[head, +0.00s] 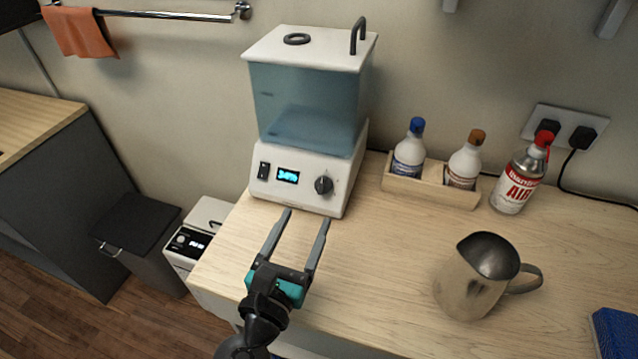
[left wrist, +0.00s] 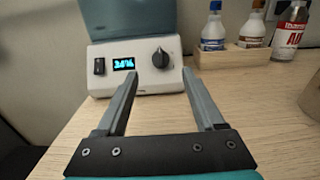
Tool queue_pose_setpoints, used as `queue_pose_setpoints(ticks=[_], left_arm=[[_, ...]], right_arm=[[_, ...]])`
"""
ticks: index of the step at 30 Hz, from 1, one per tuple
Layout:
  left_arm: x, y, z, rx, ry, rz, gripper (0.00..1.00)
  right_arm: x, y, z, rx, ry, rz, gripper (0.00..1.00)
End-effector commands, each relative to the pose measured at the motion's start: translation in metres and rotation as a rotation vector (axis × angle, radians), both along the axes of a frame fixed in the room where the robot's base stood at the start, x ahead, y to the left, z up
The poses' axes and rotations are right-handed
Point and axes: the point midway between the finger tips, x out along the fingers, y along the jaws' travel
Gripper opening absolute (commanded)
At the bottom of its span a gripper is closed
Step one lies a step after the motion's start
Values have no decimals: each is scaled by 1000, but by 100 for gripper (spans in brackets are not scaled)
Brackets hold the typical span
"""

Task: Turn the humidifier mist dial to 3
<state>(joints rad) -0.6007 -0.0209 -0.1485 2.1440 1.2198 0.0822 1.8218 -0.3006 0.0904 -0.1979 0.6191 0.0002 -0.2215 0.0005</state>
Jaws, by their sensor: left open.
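The humidifier (head: 308,115) stands at the back left of the wooden counter, with a blue-tinted tank on a white base. Its front has a black switch, a lit display (head: 288,176) that seems to read 34%, and a dark round mist dial (head: 323,185) on the right. The dial also shows in the left wrist view (left wrist: 161,58), its pointer roughly upward; its numbers are too small to read. My left gripper (head: 306,215) is open and empty, in front of the base and short of the dial. In the left wrist view its fingers (left wrist: 160,80) point toward the panel. My right gripper is not in view.
A wooden caddy (head: 430,188) with two bottles stands right of the humidifier, beside an air duster can (head: 522,175). A metal pitcher (head: 470,285) stands on the right of the counter (head: 380,260). A blue item (head: 615,332) lies at the right edge. The counter between is clear.

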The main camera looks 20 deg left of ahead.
Motion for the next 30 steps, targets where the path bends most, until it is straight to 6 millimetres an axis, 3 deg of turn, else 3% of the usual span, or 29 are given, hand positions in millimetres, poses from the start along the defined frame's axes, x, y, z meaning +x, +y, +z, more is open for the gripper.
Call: queue_pose_setpoints(ticks=[6,15,30], left_arm=[[34,-1,3,-2,-2,1,70],[72,-3,1,-1,-1,0,70],[84,-3,0,0,1,0,70]], right_arm=[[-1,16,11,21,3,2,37],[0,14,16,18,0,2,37],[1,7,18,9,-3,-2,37]])
